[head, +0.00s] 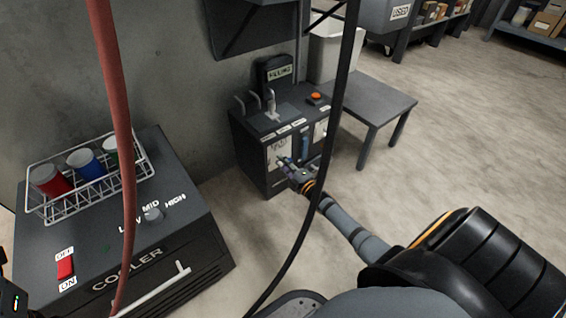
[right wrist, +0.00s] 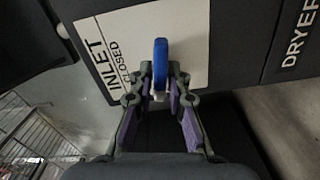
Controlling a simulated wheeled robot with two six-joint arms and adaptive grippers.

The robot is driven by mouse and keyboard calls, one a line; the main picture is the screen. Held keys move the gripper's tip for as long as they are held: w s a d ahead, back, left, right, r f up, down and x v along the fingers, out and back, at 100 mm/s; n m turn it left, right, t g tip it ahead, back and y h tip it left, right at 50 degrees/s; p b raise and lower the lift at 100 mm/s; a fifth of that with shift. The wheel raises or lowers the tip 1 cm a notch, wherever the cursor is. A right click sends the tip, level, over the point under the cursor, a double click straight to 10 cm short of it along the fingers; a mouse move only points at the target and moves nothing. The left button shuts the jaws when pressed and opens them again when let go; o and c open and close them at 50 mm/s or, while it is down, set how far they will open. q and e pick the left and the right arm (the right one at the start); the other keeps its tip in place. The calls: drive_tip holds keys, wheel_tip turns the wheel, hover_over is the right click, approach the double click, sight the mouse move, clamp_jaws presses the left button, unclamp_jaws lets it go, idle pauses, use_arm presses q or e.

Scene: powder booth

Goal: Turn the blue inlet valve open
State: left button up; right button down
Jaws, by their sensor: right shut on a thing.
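The blue inlet valve handle (right wrist: 161,54) stands out from a white plate (right wrist: 188,35) marked INLET and CLOSED in the right wrist view. My right gripper (right wrist: 161,80) has its two fingertips on either side of the handle's lower part and is shut on it. The word CLOSED is to the left of the handle. In the head view my right gripper (head: 288,163) reaches the front of the dark machine (head: 252,165), at its left white plate (head: 279,149). There the gripper mostly hides the handle.
A cooler (head: 165,255) stands at the left with a wire basket (head: 140,150) of cups on top. A red hose (head: 117,120) and a black cable (head: 335,110) hang in front. A grey table (head: 375,98) stands right of the machine. The floor at right is clear.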

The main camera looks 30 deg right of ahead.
drive_tip(key=shift+f+n, duration=0.2)
drive_tip(key=shift+n, duration=1)
drive_tip(key=c, duration=1.4)
unclamp_jaws()
drive_tip(key=s, duration=1.2)
drive_tip(key=shift+d, duration=0.4)
